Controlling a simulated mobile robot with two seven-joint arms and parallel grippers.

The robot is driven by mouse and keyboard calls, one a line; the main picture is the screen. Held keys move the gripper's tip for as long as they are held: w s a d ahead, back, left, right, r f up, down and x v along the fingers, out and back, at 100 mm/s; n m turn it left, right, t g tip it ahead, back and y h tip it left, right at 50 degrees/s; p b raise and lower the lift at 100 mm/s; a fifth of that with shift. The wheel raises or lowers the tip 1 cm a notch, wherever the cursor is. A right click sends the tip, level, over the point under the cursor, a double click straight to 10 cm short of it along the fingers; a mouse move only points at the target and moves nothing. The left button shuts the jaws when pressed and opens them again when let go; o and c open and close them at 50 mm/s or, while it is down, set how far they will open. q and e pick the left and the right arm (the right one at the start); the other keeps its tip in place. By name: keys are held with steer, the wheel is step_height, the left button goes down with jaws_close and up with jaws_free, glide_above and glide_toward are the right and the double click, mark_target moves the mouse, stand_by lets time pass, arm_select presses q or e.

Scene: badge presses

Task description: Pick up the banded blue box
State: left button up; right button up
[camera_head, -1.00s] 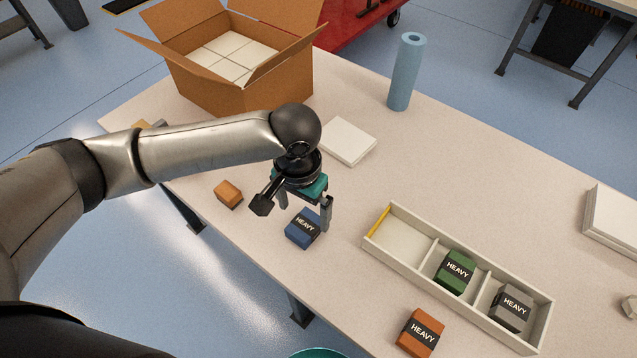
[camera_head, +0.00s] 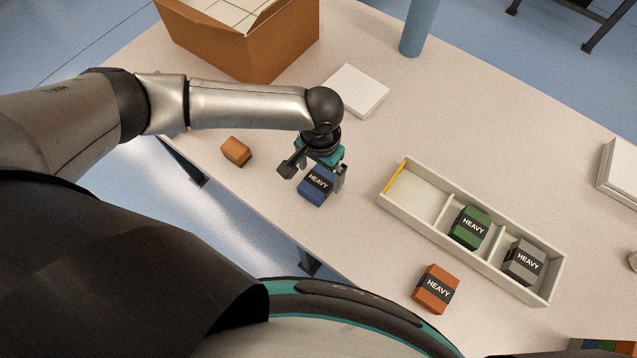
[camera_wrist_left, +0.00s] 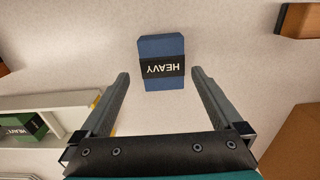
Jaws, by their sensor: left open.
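The banded blue box (camera_head: 315,186) sits on the table, with a black band reading HEAVY. It also shows in the left wrist view (camera_wrist_left: 160,47), ahead of the fingertips and centred between their lines. My left gripper (camera_head: 319,180) is open and empty, right at the box in the head view. In the wrist view its fingers (camera_wrist_left: 160,74) stand apart on either side of the box's near end, with gaps on both sides. Whether a finger touches the box cannot be told. My right gripper is not in view.
A divided tray (camera_head: 484,258) to the right holds a green box (camera_head: 469,229) and a grey box (camera_head: 522,262); its left compartment is empty. An orange banded box (camera_head: 435,289) lies in front. A small orange block (camera_head: 236,151), a carton (camera_head: 244,45) and a white slab (camera_head: 352,91) are nearby.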

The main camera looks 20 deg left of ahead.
mark_target(318, 181)
arm_select(q)
step_height(318, 181, down, 5)
steer(key=shift+a+f+b, duration=0.15)
steer(key=shift+f+b, duration=0.05)
steer(key=shift+b, duration=0.45)
steer(key=shift+r, duration=0.1)
jaws_close()
stand_by(0.4)
